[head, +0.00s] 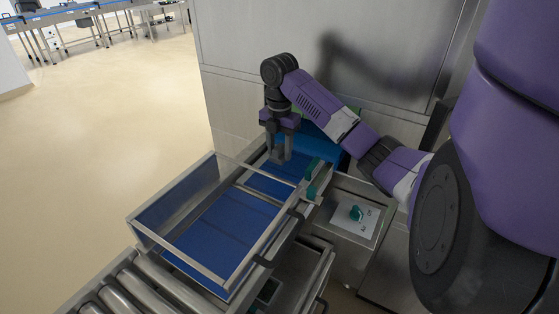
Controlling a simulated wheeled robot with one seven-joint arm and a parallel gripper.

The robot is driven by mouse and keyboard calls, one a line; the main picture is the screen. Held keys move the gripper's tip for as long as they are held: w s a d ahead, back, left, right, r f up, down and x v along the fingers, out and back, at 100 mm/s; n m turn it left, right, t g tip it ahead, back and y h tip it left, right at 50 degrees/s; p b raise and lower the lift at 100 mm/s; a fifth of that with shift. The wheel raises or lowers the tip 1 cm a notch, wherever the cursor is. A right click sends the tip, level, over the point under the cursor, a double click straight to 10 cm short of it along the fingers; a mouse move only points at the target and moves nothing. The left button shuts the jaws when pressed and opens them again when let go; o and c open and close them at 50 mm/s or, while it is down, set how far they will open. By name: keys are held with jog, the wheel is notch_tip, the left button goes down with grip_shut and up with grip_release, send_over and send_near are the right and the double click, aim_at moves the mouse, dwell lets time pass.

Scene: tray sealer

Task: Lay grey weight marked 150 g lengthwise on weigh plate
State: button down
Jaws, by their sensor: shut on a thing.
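My gripper (281,158) points straight down over the far end of the blue belt surface. It is shut on a small grey thing, which looks like the grey weight. The fingers largely hide it, and no 150 g mark can be read. I cannot tell whether it touches the surface below. The blue surface shows beneath and in front of the gripper (262,186). No separate weigh plate can be made out for sure.
A clear-walled guard frame (180,205) stands around the nearer blue belt (222,232). Green parts (312,170) sit right of the gripper. A teal knob (356,213) is on a labelled panel at right. Rollers (125,290) lie at front left. A steel wall is behind.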

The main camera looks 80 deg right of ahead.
aim_at(280, 159)
jog(key=shift+f, duration=1.85)
jog(key=shift+f, duration=0.15)
jog(key=c, duration=0.8)
grip_release()
jog(key=shift+o, duration=0.2)
notch_tip(280, 159, up, 12)
jog(key=shift+r+p, duration=0.15)
jog(key=shift+p, duration=0.15)
